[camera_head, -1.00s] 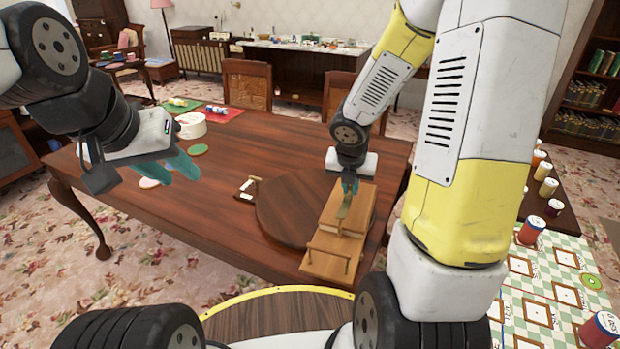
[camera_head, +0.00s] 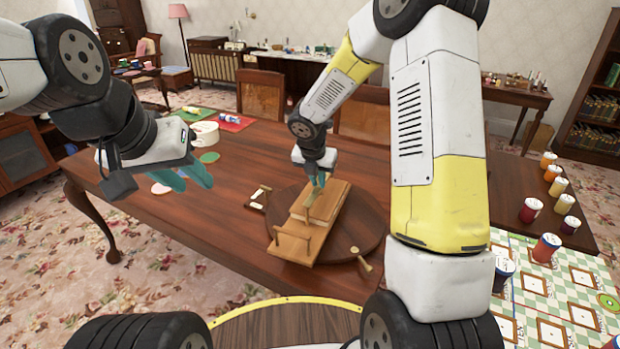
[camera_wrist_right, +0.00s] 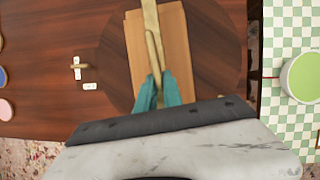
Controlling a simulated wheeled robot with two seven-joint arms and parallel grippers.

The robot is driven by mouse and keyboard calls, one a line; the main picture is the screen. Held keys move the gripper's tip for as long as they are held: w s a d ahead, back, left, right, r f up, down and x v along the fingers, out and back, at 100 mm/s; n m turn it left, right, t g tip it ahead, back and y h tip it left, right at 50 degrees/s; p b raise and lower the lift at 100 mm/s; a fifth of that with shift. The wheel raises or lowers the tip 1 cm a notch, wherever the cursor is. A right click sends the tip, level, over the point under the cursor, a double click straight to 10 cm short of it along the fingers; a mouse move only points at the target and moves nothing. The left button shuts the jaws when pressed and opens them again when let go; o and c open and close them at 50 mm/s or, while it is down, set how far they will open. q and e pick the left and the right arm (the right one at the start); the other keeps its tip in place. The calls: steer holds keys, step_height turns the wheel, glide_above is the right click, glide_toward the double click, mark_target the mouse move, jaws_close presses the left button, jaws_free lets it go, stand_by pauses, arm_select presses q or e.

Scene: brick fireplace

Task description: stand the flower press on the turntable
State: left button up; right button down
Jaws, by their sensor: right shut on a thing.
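The flower press (camera_head: 300,238) is a pale wooden board with a thicker block and small bars on it. It lies flat across the left and middle of the round dark turntable (camera_head: 362,218), its near end reaching past the rim. I cannot tell whether it touches the turntable. My right gripper (camera_head: 318,182) is shut on a bar at the far part of the press. In the right wrist view the teal fingers (camera_wrist_right: 157,92) close on this bar over the press (camera_wrist_right: 176,50). My left gripper (camera_head: 186,178) is open and empty above the table's left part.
A small card-like piece with a peg (camera_head: 258,197) lies left of the turntable. A white round box (camera_head: 204,134) and coloured discs (camera_head: 209,157) lie farther left. A knob (camera_head: 364,264) sticks out at the turntable's near right. A checked board with jars (camera_head: 546,248) stands to the right.

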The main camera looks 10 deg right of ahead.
mark_target(316, 189)
steer(key=shift+w+a, duration=0.4)
steer(key=shift+f, duration=1.75)
steer(key=c, duration=1.9)
jaws_free()
steer(key=shift+s+d+f, duration=0.1)
steer(key=shift+f, duration=0.1)
steer(key=o, duration=0.4)
